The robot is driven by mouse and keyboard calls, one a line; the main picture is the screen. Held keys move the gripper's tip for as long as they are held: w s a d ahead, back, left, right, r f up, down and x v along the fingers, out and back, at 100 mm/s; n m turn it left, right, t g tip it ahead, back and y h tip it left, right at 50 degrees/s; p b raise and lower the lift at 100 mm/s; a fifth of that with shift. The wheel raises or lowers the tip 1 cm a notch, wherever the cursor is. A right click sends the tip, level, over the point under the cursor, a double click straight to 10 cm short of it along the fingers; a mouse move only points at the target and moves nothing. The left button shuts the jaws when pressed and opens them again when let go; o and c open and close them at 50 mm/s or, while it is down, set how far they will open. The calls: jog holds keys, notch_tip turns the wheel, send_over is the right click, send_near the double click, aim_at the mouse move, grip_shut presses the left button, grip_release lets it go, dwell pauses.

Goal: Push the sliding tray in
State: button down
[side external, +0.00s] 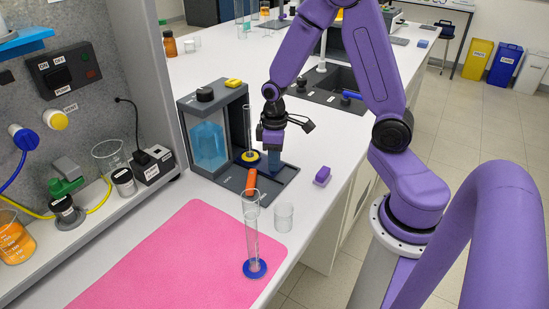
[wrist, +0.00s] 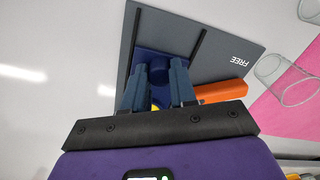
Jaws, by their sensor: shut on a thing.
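The dark grey membrane rig base (side external: 230,184) carries an upright frame with a blue-filled tank (side external: 209,145). In the wrist view, its grey plate (wrist: 222,62), marked FREE, has two dark rails. Between the rails sits a dark blue piece (wrist: 150,52) with a round knob (wrist: 160,74), which appears to be the sliding tray. My gripper (side external: 273,166) points down over the right part of the base. In the wrist view my gripper (wrist: 158,82) has its fingers either side of the knob, shut on it. The fingers and wrist hide part of the tray.
An orange bar (side external: 251,181) lies at the base's front. A yellow-based cylinder (side external: 250,156) stands close left of my gripper. A clear beaker (side external: 284,217) and blue-based cylinder (side external: 254,268) stand in front, near the pink mat (side external: 180,260). A purple block (side external: 322,176) lies to the right.

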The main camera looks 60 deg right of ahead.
aim_at(263, 163)
jog(key=shift+w, duration=1.95)
jog(key=c, duration=0.9)
grip_release()
notch_tip(263, 163, up, 18)
jog(key=shift+d+f, duration=0.15)
jog(key=shift+f, duration=0.1)
